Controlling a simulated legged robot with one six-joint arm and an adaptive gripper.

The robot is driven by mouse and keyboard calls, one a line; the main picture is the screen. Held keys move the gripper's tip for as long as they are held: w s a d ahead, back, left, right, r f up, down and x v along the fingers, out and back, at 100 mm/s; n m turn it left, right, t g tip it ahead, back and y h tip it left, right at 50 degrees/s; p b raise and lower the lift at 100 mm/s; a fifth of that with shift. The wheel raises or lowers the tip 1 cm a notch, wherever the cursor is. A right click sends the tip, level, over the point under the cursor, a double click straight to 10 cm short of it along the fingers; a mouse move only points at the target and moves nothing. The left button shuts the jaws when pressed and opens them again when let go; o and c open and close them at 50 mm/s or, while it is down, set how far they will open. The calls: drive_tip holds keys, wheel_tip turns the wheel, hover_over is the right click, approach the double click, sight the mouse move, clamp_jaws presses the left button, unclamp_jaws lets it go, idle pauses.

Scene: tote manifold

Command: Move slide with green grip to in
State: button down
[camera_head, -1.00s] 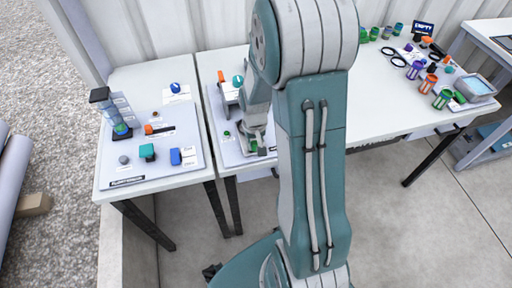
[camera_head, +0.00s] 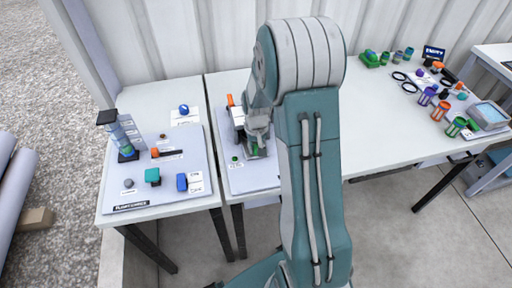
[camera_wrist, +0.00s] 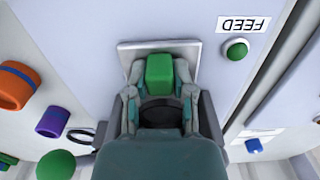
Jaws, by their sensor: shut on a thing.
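The slide's green grip (camera_wrist: 159,69) is a small green block standing over a pale rectangular plate (camera_wrist: 128,54) in the wrist view. My gripper (camera_wrist: 160,98) is shut on the green grip, with a finger on each side of it. In the head view my gripper (camera_head: 257,148) is low over the middle panel (camera_head: 262,181), and the arm and gripper hide the grip there.
A green button (camera_wrist: 236,49) beside an upside-down FEED label (camera_wrist: 243,24) is near the gripper. A second panel (camera_head: 150,190) with several controls stands to the left. Several coloured cylinders, including a purple one (camera_head: 427,96), stand on the right table.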

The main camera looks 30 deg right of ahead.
drive_tip(key=shift+w, duration=0.15)
drive_tip(key=shift+c, duration=2.4)
unclamp_jaws()
wheel_tip(320, 180, up, 12)
